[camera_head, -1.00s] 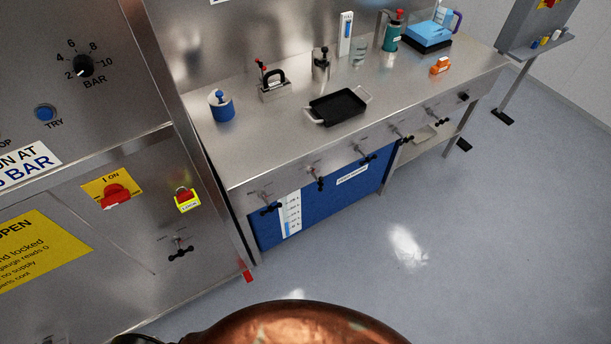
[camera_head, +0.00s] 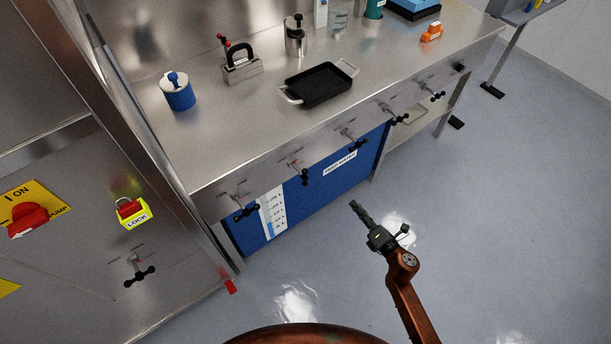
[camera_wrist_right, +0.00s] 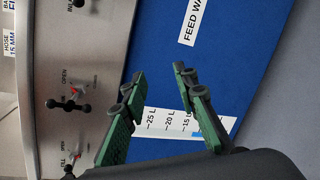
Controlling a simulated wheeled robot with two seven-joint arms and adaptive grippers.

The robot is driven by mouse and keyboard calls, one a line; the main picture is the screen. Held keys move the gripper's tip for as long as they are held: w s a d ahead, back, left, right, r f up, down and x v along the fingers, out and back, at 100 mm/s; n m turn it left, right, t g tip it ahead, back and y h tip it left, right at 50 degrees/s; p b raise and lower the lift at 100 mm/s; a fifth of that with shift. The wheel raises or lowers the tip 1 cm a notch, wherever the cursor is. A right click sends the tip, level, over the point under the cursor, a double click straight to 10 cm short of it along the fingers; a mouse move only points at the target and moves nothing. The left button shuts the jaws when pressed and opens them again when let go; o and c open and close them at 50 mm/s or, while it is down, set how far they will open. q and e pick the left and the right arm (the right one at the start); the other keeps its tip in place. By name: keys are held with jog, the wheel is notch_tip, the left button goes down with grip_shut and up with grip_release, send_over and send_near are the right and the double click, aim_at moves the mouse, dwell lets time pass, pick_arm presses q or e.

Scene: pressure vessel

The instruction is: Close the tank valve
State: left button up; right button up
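Several black-handled valves line the bench's front edge, among them one at the near left end (camera_head: 246,211), a second (camera_head: 304,177) and a third (camera_head: 355,142). Another black valve (camera_head: 139,275) is on the steel panel at left. Their labels are too small in the head view to tell which is the tank valve. My right gripper (camera_head: 358,211) is over the floor in front of the bench, apart from the valves. In the right wrist view its green fingers (camera_wrist_right: 159,76) are spread and empty, with a valve (camera_wrist_right: 73,104) marked open and closed to their left. My left gripper is not in view.
A blue feed water tank (camera_head: 340,168) with a litre scale is under the bench. The floor is clear.

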jog(key=w+a+r+n+y+b, duration=0.2)
jog(key=a+r+n+y, duration=0.1)
jog(key=a+r+n, duration=0.25)
jog(key=n+g+y+b, duration=0.2)
jog(key=n+y, duration=0.1)
jog(key=n, duration=0.7)
send_near(304, 182)
notch_tip(304, 182, up, 2)
jog(key=w+a, duration=0.1)
jog(key=w, duration=0.1)
jog(key=x, duration=0.5)
jog(key=b+x, duration=0.1)
jog(key=x, duration=0.1)
jog(key=shift+a+r, duration=0.15)
jog(key=shift+r, duration=0.2)
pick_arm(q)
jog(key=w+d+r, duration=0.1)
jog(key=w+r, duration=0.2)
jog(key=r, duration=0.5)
pick_arm(e)
jog(key=shift+w+a, duration=0.35)
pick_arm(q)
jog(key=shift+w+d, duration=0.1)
pick_arm(e)
grip_shut()
jog(key=shift+s, duration=0.1)
